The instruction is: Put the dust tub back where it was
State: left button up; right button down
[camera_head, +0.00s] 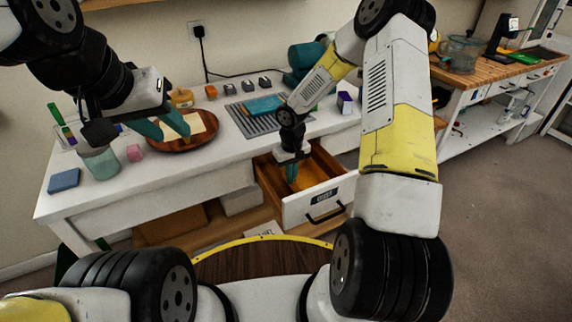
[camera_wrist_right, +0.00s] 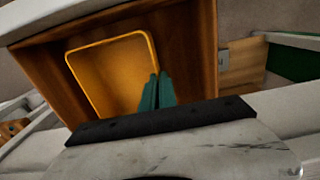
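The dust tub appears to be the yellow-orange, open-topped tub (camera_wrist_right: 108,72) inside the open drawer; it looks empty. It also shows in the head view (camera_head: 304,181). The drawer (camera_head: 318,205) is pulled out and has a labelled white front with a black handle. My right gripper (camera_head: 291,178) points down into the drawer. In the right wrist view its teal fingers (camera_wrist_right: 156,90) are close together at the tub's side wall, apparently pinching its rim. My left gripper (camera_head: 166,128) is open and empty above the round wooden tray.
The round wooden tray (camera_head: 207,131) holds a pale sheet. A grey ribbed mat (camera_head: 245,123) lies behind the drawer. A wooden-topped bench stands at right.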

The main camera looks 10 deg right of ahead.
jog(key=shift+f, duration=1.5)
jog(key=shift+f, duration=0.1)
jog(key=c, duration=1.7)
grip_release()
notch_tip(320, 180, up, 12)
jog(key=shift+s+r, duration=0.1)
notch_tip(320, 180, up, 11)
jog(key=t, duration=0.1)
send_over(291, 188)
jog(key=s+d, duration=0.3)
jog(key=s+r+m+t, duration=0.1)
jog(key=s+r, duration=0.4)
jog(key=s, duration=0.1)
jog(key=s+r+m+t+y, duration=0.1)
jog(key=s+r+t, duration=0.1)
jog(key=s+r, duration=0.4)
jog(key=s+r+m+t+y, duration=0.1)
jog(key=s+r+t, duration=0.1)
jog(key=s+r, duration=0.3)
jog(key=shift+s+d+r, duration=0.1)
jog(key=shift+s+r, duration=0.1)
jog(key=shift+s, duration=0.7)
jog(key=shift+s+d+r, duration=0.1)
jog(key=shift+s+r, duration=0.1)
jog(key=shift+s, duration=0.65)
